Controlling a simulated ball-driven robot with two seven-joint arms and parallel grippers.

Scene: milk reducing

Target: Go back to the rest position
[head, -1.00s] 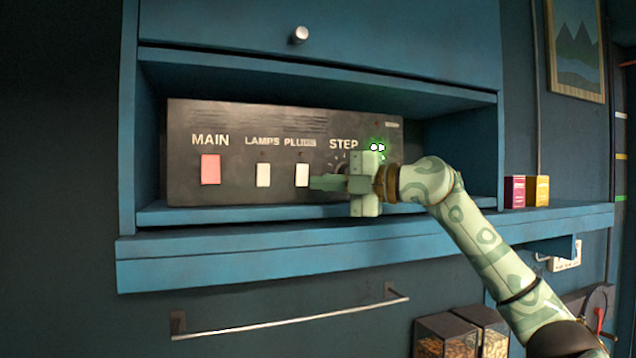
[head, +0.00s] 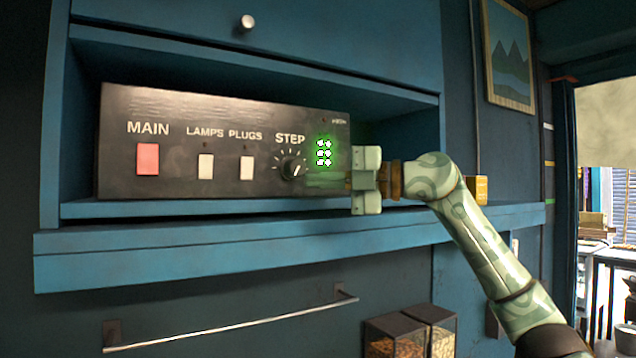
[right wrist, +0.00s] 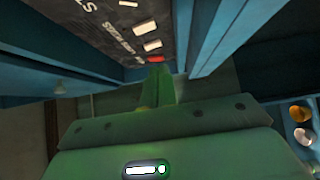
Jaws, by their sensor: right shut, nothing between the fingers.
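My right gripper (head: 322,180) is shut and empty, in front of the lower right part of the black control panel (head: 220,110). Its fingers point left, a little right of and below the STEP knob (head: 292,167). The green indicator (head: 323,152) on the panel is lit, just above the fingers. In the right wrist view the closed fingers (right wrist: 158,85) show with the panel (right wrist: 95,35) beyond them at the upper left. My left gripper is in neither view.
The panel sits in a blue shelf niche with a ledge (head: 150,255) below. It carries a red MAIN switch (head: 148,159) and two white switches. A metal rail (head: 230,328) and dark containers (head: 395,335) are below. A yellow box (head: 478,189) stands behind my right arm.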

